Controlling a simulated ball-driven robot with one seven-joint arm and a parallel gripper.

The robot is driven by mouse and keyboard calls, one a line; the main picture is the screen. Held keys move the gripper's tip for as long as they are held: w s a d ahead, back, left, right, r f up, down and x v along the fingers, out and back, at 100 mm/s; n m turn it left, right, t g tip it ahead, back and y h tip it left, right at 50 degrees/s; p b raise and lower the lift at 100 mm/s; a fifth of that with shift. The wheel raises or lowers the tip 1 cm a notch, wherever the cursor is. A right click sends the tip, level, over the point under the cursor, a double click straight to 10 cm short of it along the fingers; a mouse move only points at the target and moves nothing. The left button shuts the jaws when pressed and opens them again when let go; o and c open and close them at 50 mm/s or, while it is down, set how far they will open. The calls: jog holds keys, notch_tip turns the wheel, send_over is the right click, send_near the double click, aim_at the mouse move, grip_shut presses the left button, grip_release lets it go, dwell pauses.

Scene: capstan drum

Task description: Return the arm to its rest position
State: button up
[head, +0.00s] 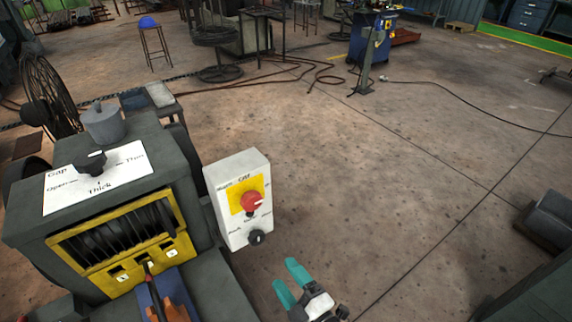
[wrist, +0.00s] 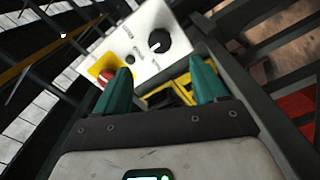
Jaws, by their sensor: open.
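My gripper (head: 284,273) is at the bottom of the head view, its two teal fingers spread apart with nothing between them. It is over bare floor, to the lower right of the white control box (head: 217,184) and apart from it in the picture. The box has a red switch (head: 252,201) on a yellow plate and a black knob (head: 257,238) below. In the wrist view, my gripper (wrist: 160,64) is open too, and the box's white face (wrist: 128,38) shows beyond the fingertips. The left finger partly hides the red switch there.
A dark grey machine (head: 190,160) stands at left, with a yellow-framed drum opening (head: 120,240) and a white dial plate (head: 110,165) on top. A grey block (head: 551,218) sits at the right edge. The middle floor is open, with a cable (head: 455,108) lying farther back.

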jog(key=s+d+f+m+g+h, duration=0.1)
jog(key=d+f+m+h, duration=0.1)
jog(key=d+m+h, duration=0.7)
jog(key=s+d+f+m+g+h, duration=0.15)
jog(key=d+m, duration=0.25)
jog(key=d, duration=0.8)
jog(key=s+d+m+g, duration=0.2)
jog(key=s+g, duration=0.3)
jog(key=s, duration=0.6)
jog(key=s+d+m+g, duration=0.3)
jog(key=s+m+g, duration=0.2)
jog(key=s, duration=0.7)
jog(key=shift+d+f+g, duration=0.2)
jog(key=shift+f+g, duration=0.25)
jog(key=shift+g, duration=0.3)
